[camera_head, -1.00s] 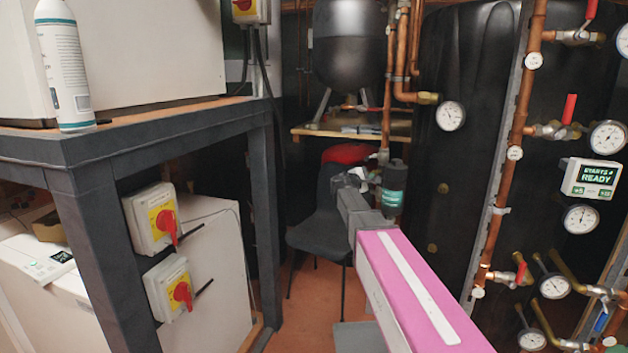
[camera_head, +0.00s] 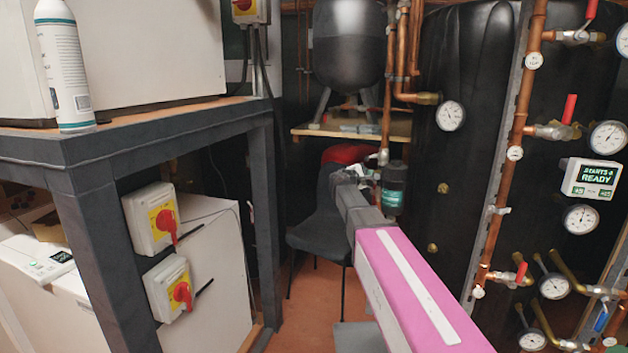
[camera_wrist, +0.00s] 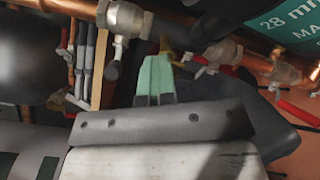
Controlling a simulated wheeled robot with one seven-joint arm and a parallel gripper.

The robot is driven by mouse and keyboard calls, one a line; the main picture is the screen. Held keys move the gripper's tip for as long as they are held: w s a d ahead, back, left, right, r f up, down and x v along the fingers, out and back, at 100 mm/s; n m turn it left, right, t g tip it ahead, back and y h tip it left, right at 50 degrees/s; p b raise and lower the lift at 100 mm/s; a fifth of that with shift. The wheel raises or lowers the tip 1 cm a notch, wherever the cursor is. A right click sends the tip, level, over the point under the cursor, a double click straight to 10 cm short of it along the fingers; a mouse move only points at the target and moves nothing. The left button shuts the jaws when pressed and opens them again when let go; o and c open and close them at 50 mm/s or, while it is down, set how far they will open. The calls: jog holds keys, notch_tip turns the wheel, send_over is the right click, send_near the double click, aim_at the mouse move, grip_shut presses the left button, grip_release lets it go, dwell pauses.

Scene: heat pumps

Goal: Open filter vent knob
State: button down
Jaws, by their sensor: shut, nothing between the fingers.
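The filter (camera_head: 395,188) is a dark canister with a teal label on the copper pipework, right of centre in the head view. Its teal label also fills the upper right corner of the wrist view (camera_wrist: 290,22). My gripper (camera_wrist: 155,78) has pale green fingertips, closed together and empty. They point at the pipework below and left of the label, close to a brass-coloured fitting (camera_wrist: 167,52). In the head view my gripper is small, just left of the filter. I cannot tell for certain which fitting is the vent knob, or whether my fingertips touch it.
A valve body (camera_wrist: 124,18) on the copper pipe stands left of my fingertips, with red-handled valves (camera_wrist: 291,113) to the right. A black tank (camera_head: 470,130) with gauges is on the right, a grey bench frame (camera_head: 95,240) on the left.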

jog(key=shift+w+d+r, duration=0.25)
jog(key=shift+w+r, duration=0.1)
jog(key=shift+w, duration=0.1)
jog(key=shift+w+d+r, duration=0.2)
jog(key=shift+w+r, duration=0.15)
jog(key=shift+w, duration=0.1)
jog(key=shift+s+r, duration=0.15)
jog(key=shift+r, duration=0.05)
jog(key=v, duration=0.6)
jog(key=shift+s+f, duration=0.4)
jog(key=shift+s, duration=0.1)
jog(key=shift+d, duration=0.1)
jog(key=shift+s+f, duration=0.1)
